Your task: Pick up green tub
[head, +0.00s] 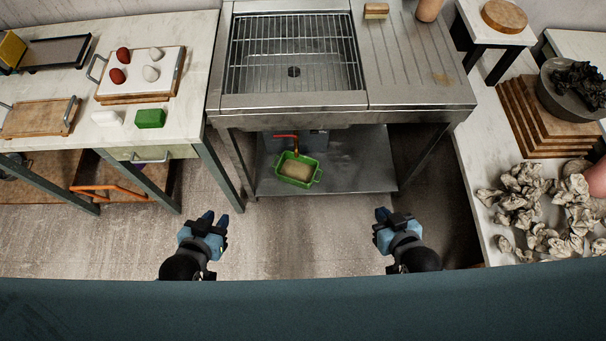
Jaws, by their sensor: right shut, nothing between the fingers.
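The green tub (294,182) sits on the low steel shelf under the sink unit in the head view, near the shelf's front left. It is a small open tub with side handles, and something beige lies inside. An orange curved piece shows just behind it. My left gripper (215,218) is in front of and to the left of the tub, with its fingertips apart and nothing between them. My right gripper (382,214) is in front of and to the right of the tub, shut and empty. Neither gripper touches the tub.
The steel sink unit (418,95) with a wire rack overhangs the low shelf (355,165); its legs stand either side. A left table holds a green block (150,118) and boards. A right table holds crumpled pale pieces (520,195). The floor between my grippers is clear.

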